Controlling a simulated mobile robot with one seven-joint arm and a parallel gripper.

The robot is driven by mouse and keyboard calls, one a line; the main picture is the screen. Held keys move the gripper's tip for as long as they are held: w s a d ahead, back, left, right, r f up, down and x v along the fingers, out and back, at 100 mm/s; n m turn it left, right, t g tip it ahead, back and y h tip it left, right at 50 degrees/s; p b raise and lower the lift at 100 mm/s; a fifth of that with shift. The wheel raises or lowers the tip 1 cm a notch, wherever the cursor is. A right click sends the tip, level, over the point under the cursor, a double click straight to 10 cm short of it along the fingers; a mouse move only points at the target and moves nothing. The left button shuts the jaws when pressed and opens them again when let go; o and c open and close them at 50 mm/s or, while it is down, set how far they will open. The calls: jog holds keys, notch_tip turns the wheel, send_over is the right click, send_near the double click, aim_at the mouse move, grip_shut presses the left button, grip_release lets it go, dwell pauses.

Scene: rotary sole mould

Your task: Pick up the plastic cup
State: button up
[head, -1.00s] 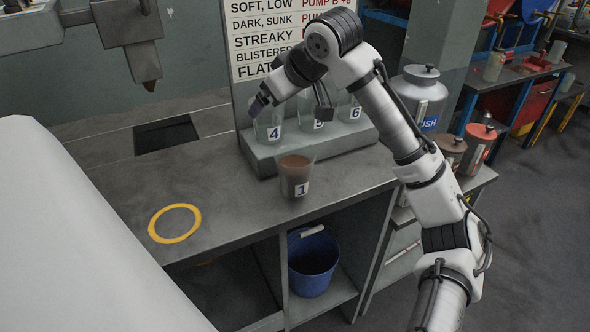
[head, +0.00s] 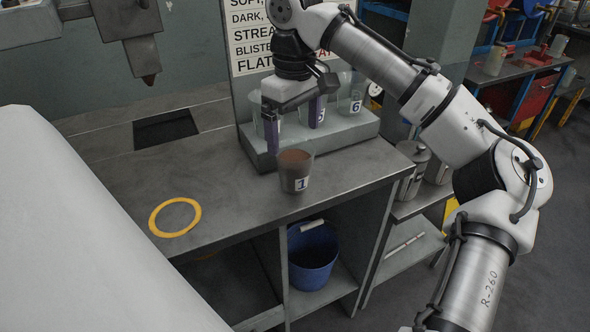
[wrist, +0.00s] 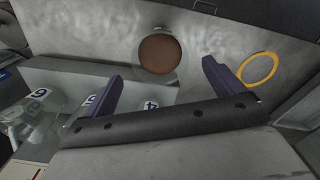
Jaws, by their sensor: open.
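The plastic cup (head: 295,171) is clear, carries a label "1" and holds brown contents. It stands upright on the grey bench, in front of the raised rack. My gripper (head: 294,133) is above and just behind the cup, jaws spread wide, fingers pointing down, empty. In the wrist view the cup (wrist: 158,54) shows from above, beyond and between the two purple fingertips (wrist: 158,72), and apart from both as far as I can see. The gripper partly hides the rack's cups in the head view.
Clear cups, one labelled "6" (head: 355,95), stand on the grey rack (head: 345,134) behind. A yellow ring (head: 175,217) marks the bench (head: 232,180) at left. A blue bucket (head: 313,262) sits on the shelf below. A large white surface (head: 75,230) fills the left.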

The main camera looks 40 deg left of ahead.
aim_at(295, 157)
jog(key=shift+f+p, duration=0.55)
jog(key=shift+f, duration=3)
jog(key=c, duration=0.9)
